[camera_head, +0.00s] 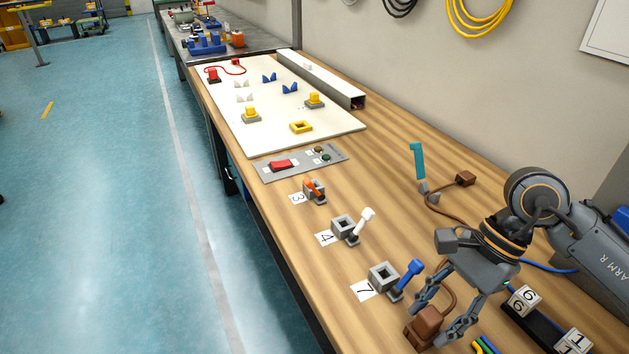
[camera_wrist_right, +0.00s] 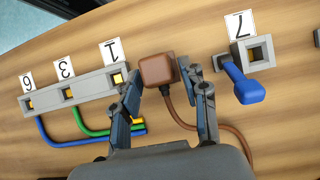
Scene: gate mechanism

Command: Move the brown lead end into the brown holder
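A brown block on a brown lead (camera_head: 427,325) is at my right gripper (camera_head: 434,322), near the table's front edge. A second brown block (camera_head: 465,179) with a brown cable sits farther back on the table. I cannot tell which block is the holder. My left gripper is not in view.
A grey socket marked 7 (camera_head: 383,276) with a blue lever (camera_head: 407,276) stands beside the right gripper; more levers lie beyond. A row of numbered grey sockets (camera_wrist_right: 68,93) with green and blue cables is on the left in the wrist view. A teal upright piece (camera_head: 417,161) stands behind.

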